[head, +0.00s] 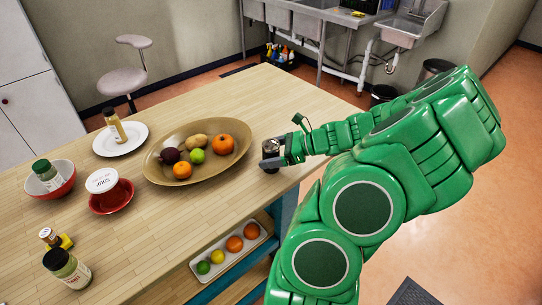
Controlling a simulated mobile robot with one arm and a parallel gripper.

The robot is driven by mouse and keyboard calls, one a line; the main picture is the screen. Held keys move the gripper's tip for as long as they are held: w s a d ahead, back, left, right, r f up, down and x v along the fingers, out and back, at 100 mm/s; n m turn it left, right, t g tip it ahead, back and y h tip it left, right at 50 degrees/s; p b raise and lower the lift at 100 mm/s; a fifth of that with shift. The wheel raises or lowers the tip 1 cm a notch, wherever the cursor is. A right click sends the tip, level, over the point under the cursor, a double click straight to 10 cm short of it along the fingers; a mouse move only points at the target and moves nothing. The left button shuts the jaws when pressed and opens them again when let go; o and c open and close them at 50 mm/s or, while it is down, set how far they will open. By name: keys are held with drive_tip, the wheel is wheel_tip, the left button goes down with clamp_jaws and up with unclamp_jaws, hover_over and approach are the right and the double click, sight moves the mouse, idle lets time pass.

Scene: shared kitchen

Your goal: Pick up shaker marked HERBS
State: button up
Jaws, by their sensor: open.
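No label reading HERBS is legible from here. Candidate jars are a green-lidded jar (47,175) tilted in the red bowl, a black-lidded jar (68,269) at the front left, a small bottle (48,237) with a yellow item, and a tan bottle (115,126) on the white plate. My gripper (271,161) is open low over the table's right edge, right of the fruit tray. A small dark-topped object (271,147) shows at its fingers, partly hidden; I cannot tell what it is or whether the fingers touch it.
The wooden table (226,203) holds a brown oval tray (157,172) of fruit, a white-lidded tub (102,180) on a red dish, a red bowl (67,188) and a white plate (138,146). A white tray (264,236) of fruit is on a lower shelf. The table's far end is clear.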

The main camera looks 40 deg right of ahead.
sight(276, 143)
drive_tip(key=shift+c, duration=0.4)
drive_tip(key=c, duration=1.1)
drive_tip(key=shift+o, duration=0.2)
drive_tip(key=shift+r, duration=0.1)
drive_tip(key=shift+r, duration=0.55)
wheel_tip(276, 143, up, 2)
drive_tip(key=shift+s+r, duration=0.15)
drive_tip(key=s+a+r, duration=0.7)
drive_tip(key=s+r, duration=0.2)
drive_tip(key=s, duration=0.2)
drive_tip(key=shift+s+a+r, duration=0.2)
drive_tip(key=shift+s+a, duration=0.05)
drive_tip(key=shift+a, duration=0.05)
